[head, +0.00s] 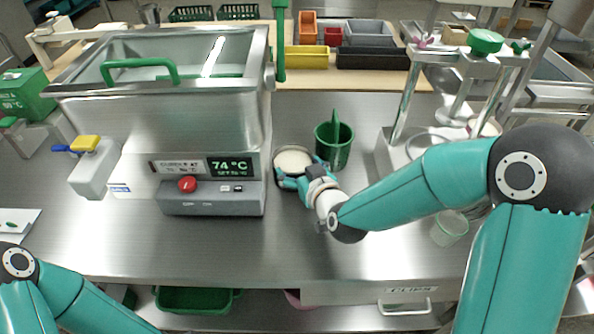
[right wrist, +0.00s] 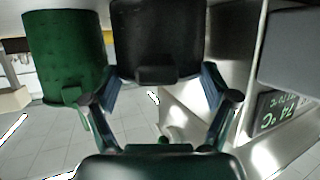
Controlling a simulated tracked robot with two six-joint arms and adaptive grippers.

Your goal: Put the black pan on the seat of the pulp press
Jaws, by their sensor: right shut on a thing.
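The black pan (head: 293,148) is a small round vessel with pale contents, to the right of the steel mill in the head view. Its black outer wall (right wrist: 155,38) fills the top middle of the right wrist view. My right gripper (head: 293,181) is shut on the pan's near side, with a finger on either side in the wrist view. I cannot tell whether the pan touches the table. The pulp press (head: 482,62), with chrome posts and a green knob, stands at the right. Its seat (head: 428,144) is partly hidden by my right arm. My left gripper is out of view.
A green pot (head: 334,148) stands close right of the pan. The steel mill (head: 180,110) with its temperature panel is on the left. A clear cup (head: 450,229) stands near the press. Colored bins (head: 372,57) line the back. The front middle of the table is clear.

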